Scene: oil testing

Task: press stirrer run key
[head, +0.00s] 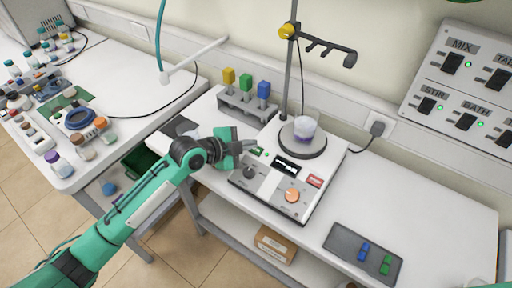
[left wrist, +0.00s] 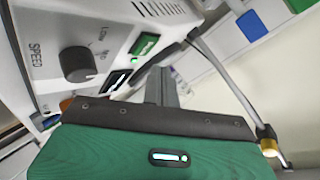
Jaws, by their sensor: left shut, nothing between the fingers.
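The stirrer (head: 285,168) stands on the right-hand bench, with a beaker of purple liquid (head: 305,128) on its round plate. Its front panel has a black knob (head: 249,172), an orange knob (head: 292,195), a dark display, a red key (head: 315,181) and a green key (head: 258,151). In the left wrist view the green key (left wrist: 144,45) shows beside the SPEED knob (left wrist: 77,64). My left gripper (head: 250,146) is shut and empty, its tips close to the green key; I cannot tell whether they touch. My right gripper is not in view.
A dark tray (head: 350,245) with blue and green pieces lies at the front right. A wall switch panel (head: 462,85) is at the right. The left bench (head: 125,85) holds many bottles.

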